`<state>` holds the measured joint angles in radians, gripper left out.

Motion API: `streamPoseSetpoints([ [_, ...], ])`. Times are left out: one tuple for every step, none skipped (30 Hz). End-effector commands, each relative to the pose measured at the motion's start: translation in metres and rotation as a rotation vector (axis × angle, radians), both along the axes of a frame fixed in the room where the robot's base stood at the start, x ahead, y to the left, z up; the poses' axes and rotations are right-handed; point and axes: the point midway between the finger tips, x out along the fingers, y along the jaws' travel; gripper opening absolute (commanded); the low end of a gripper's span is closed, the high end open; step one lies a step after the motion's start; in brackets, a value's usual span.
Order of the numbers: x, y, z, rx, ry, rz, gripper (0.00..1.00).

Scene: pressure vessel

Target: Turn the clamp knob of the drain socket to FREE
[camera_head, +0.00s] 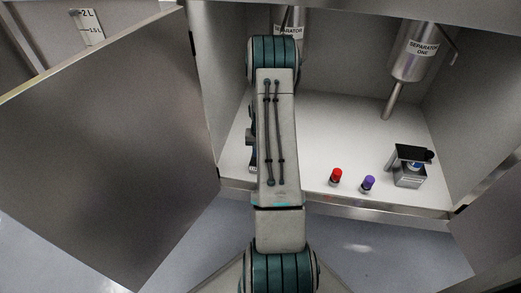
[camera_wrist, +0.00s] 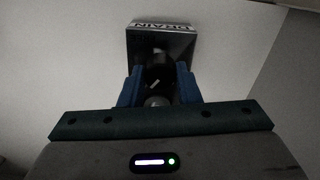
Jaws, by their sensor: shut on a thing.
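In the wrist view, the drain socket (camera_wrist: 182,46) is a dark box on a pale surface, with an upside-down DRAIN label. The dark round clamp knob (camera_wrist: 158,76) is at its near side, with a short white mark that slants. My gripper (camera_wrist: 159,84) has its two blue fingers on either side of the knob, shut on it. In the head view my arm covers the gripper and most of the socket area.
A red-capped piece (camera_head: 336,176) and a purple-capped piece (camera_head: 368,183) stand near the cabinet floor's front edge. A small stand with a black top (camera_head: 410,153) is to their right. SEPARATOR ONE (camera_head: 414,55) hangs above. An open door panel (camera_head: 100,140) fills the left.

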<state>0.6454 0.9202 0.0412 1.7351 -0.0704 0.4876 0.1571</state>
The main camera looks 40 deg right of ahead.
Motion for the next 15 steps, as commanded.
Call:
streamPoseSetpoints([
  [0.0004,0.0,0.0022,-0.001,0.0,-0.042,0.07],
  [0.0005,0.0001,0.0022,-0.001,0.0,-0.071,0.07],
  [0.0004,-0.0001,0.0022,-0.001,0.0,-0.109,0.07],
  [0.0005,0.0001,0.0022,-0.001,0.0,-0.137,0.07],
  [0.0006,0.0003,0.0021,-0.001,0.0,-0.165,0.07],
  [0.0002,-0.0002,0.002,-0.002,0.001,-0.204,0.07],
  [0.0004,0.0,0.0019,-0.001,0.0,-0.233,0.07],
  [0.0005,0.0002,0.0018,-0.001,0.0,-0.26,0.07],
  [0.0004,0.0002,0.0018,-0.001,0.0,-0.3,0.07],
  [0.0002,-0.0001,0.0018,-0.002,0.001,-0.327,0.07],
  [0.0003,0.0,0.0018,-0.001,0.0,-0.357,0.07],
  [0.0005,0.0001,0.0019,-0.001,0.0,-0.394,0.07],
  [0.0005,0.0001,0.0019,-0.002,-0.001,-0.422,0.07],
  [0.0004,0.0,0.002,-0.002,-0.001,-0.451,0.07],
  [0.0004,0.0,0.0019,-0.001,-0.001,-0.488,0.07],
])
